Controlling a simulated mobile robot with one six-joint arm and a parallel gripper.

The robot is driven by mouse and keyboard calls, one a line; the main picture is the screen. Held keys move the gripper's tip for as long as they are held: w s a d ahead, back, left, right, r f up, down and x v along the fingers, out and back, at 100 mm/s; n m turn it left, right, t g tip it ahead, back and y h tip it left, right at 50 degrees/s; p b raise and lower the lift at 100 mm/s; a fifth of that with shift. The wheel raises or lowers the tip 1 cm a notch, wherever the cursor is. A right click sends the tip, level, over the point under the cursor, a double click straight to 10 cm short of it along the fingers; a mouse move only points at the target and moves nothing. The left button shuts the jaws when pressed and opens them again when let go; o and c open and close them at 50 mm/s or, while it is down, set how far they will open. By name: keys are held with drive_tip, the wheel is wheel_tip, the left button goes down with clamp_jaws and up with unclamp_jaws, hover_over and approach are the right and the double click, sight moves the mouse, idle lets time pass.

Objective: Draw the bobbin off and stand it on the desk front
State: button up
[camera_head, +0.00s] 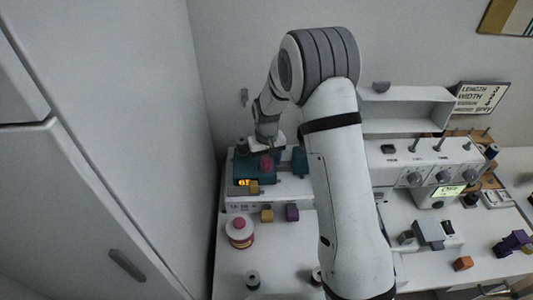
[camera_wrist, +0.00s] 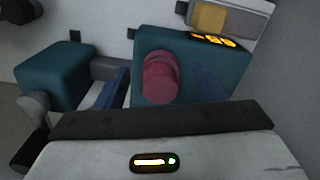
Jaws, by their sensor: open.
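The bobbin (camera_wrist: 161,78) is a dark red, round-ended piece at the teal winder block (camera_wrist: 212,90) in the wrist view. In the head view the bobbin (camera_head: 265,161) shows as a small red spot on the teal unit (camera_head: 243,167) at the back left of the desk. My gripper (camera_wrist: 162,72) is open, with one bluish finger on each side of the bobbin. No grip on it shows. In the head view my gripper (camera_head: 266,146) is just above the bobbin, partly hidden by my wrist. How the bobbin is seated cannot be seen.
The white desk (camera_head: 285,262) has free room at its front left. A red-and-yellow spool (camera_head: 239,233) and a small dark-topped spool (camera_head: 253,279) stand there. Yellow (camera_head: 267,215) and purple (camera_head: 292,213) blocks sit before the unit. A sewing machine (camera_head: 425,160) stands at right.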

drive_tip(key=shift+f, duration=0.1)
drive_tip(key=c, duration=1.1)
